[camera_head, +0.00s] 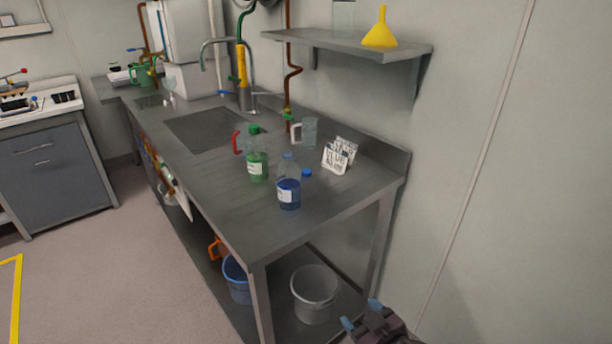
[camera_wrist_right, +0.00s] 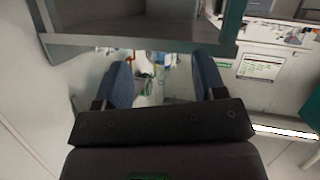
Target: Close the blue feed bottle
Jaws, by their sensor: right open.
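The blue feed bottle (camera_head: 289,192) stands upright near the front end of the steel bench, clear with dark blue liquid and a white label. Its neck looks pale, and I cannot tell clearly whether it is open. A small blue cap-like piece (camera_head: 306,173) shows just right of the bottle, apparently on the bench. My right gripper (camera_head: 360,314) is at the bottom of the head view, beyond the bench's near end, away from the bottle. In the right wrist view its blue fingers (camera_wrist_right: 164,78) are apart with nothing held between them. My left gripper is not in view.
A green bottle (camera_head: 257,168) stands left of the blue one. A wall shelf (camera_head: 345,43) holds a yellow funnel (camera_head: 380,30). Buckets (camera_head: 314,295) sit below the bench. The bench's front right corner is clear.

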